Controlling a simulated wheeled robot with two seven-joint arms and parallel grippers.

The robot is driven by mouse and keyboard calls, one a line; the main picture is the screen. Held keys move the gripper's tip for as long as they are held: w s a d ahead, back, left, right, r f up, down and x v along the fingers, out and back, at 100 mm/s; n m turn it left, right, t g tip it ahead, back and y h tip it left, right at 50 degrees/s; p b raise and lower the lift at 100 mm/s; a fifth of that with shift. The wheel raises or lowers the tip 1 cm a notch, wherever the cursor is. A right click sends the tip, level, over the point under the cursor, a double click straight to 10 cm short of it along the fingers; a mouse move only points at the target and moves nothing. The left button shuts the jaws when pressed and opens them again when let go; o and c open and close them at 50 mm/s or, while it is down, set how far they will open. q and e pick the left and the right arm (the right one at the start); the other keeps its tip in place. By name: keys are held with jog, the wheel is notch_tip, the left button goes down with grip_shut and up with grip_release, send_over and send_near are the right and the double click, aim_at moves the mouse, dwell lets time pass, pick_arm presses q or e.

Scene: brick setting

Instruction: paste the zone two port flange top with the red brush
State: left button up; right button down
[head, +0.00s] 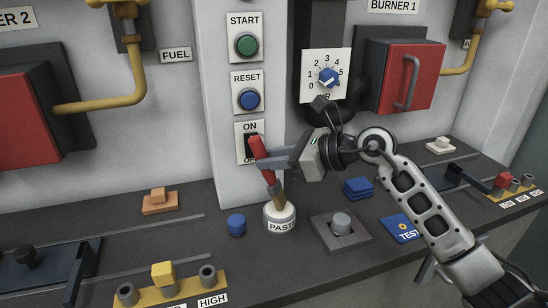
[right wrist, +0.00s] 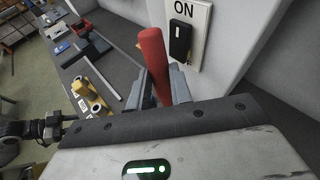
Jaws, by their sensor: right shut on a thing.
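The red brush (head: 260,157) is held by my right gripper (head: 277,161), which is shut on its handle. The brush tilts, its tan bristles (head: 279,199) down at the mouth of the white paste pot (head: 280,221); how deep they sit I cannot tell. In the right wrist view the red handle (right wrist: 154,62) stands between the fingers. A yellow port block (head: 207,275) with grey ring ports and a yellow cap is at the lower left; its label is partly cut off, so I cannot tell its zone. A dark jointed part of mine (right wrist: 38,129) shows in the right wrist view, its jaws unclear.
An ON/OFF switch (head: 250,147) is right behind the brush. A blue knob (head: 236,224) stands left of the pot, a grey plate with a peg (head: 341,238) right. Another port block (head: 510,190) with a red cap is at far right. The counter between pot and left block is mostly clear.

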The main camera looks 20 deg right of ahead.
aim_at(274, 176)
jog(key=shift+f+b, duration=0.45)
jog(key=shift+f, duration=0.1)
dwell(1.5)
notch_tip(274, 176, up, 7)
jog(key=p, duration=0.4)
jog(key=shift+r+p, duration=0.2)
jog(key=shift+p, duration=0.2)
jog(key=shift+f, duration=0.1)
dwell(0.4)
